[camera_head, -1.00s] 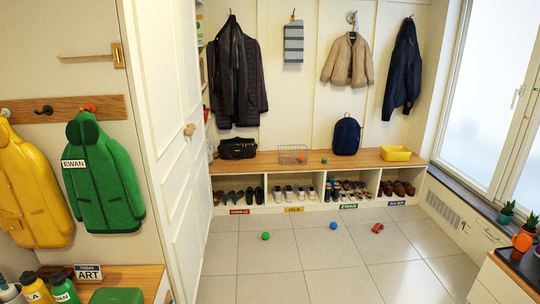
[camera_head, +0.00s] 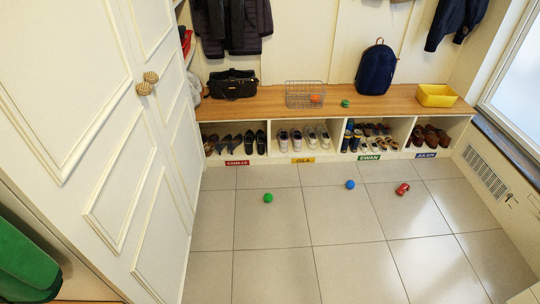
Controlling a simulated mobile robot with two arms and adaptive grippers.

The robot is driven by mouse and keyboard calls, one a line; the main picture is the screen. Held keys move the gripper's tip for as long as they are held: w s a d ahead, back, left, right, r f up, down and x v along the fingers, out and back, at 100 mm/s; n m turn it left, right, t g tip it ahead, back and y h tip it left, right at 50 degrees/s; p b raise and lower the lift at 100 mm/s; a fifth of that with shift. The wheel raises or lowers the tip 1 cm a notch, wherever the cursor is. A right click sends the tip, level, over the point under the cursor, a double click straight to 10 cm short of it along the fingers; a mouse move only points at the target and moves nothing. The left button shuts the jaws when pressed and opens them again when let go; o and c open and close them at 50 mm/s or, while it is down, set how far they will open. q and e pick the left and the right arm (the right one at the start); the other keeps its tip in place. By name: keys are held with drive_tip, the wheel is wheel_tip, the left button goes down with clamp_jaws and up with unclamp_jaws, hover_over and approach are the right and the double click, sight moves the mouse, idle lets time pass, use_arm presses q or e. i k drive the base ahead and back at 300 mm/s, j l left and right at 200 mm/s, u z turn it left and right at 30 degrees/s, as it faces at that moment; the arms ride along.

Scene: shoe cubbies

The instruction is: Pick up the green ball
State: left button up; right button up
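A green ball (camera_head: 268,198) lies on the tiled floor in front of the shoe cubbies, a little left of the picture's middle. A second, smaller-looking green ball or round thing (camera_head: 345,103) sits on the wooden bench top, right of the wire basket. Neither of my grippers shows in the head view.
A blue ball (camera_head: 350,184) and a red object (camera_head: 402,189) lie on the floor to the right. The bench (camera_head: 270,99) holds a wire basket (camera_head: 304,88), a blue backpack (camera_head: 376,70) and a yellow bin (camera_head: 436,96). A white door (camera_head: 110,130) stands at left. The near floor is clear.

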sight(268, 197)
drive_tip(key=i, duration=0.95)
drive_tip(key=i+j+z, duration=0.1)
drive_tip(key=i, duration=0.85)
